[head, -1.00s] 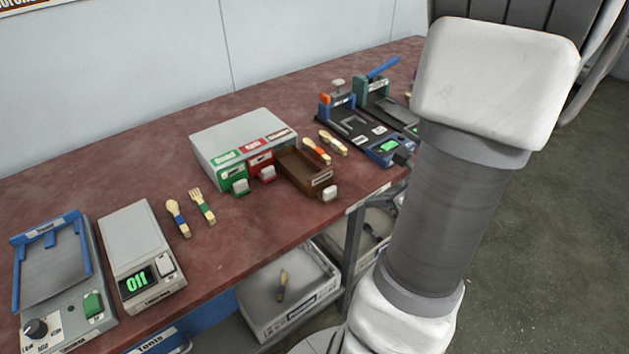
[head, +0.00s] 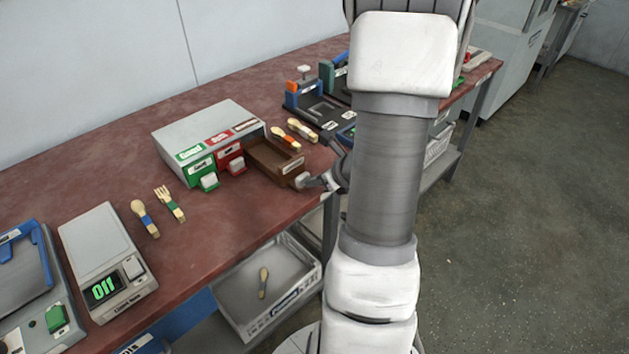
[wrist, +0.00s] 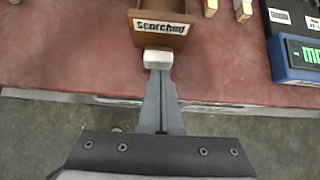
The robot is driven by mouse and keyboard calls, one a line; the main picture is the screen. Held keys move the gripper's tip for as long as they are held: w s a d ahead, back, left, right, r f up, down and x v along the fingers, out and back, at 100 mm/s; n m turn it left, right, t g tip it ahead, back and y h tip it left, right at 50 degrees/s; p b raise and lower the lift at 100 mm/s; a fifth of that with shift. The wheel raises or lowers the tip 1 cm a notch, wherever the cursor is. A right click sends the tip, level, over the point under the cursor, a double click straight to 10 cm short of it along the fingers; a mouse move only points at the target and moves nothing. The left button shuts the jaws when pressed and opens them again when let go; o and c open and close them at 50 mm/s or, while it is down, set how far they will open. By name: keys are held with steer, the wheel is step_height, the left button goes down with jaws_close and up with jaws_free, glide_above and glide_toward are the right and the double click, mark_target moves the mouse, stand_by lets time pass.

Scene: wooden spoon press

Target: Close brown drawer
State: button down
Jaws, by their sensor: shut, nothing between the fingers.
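The brown drawer (head: 271,157) is pulled out of the right end of the grey drawer box (head: 208,133) and looks empty in the head view. In the wrist view its front (wrist: 161,28) carries a "Scorched" label, with a pale handle (wrist: 158,58) below it. My gripper (wrist: 159,74) is shut, with its fingertips right at the handle; they seem to touch it. In the head view my gripper (head: 318,183) is at the drawer's front, partly hidden by my arm.
The green drawer (head: 195,170) and red drawer (head: 231,158) look shut beside it. Wooden utensils (head: 286,137) lie just right of the brown drawer. A scale (head: 106,255) stands at left. A bin (head: 270,283) is under the table edge.

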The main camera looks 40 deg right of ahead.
mark_target(272, 161)
steer(key=shift+w, duration=0.15)
steer(key=w, duration=0.5)
steer(key=w+a, duration=0.1)
steer(key=w, duration=1)
steer(key=shift+w+a, duration=0.15)
steer(key=shift+w+r, duration=0.1)
steer(key=shift+w, duration=0.05)
steer(key=shift+r, duration=0.1)
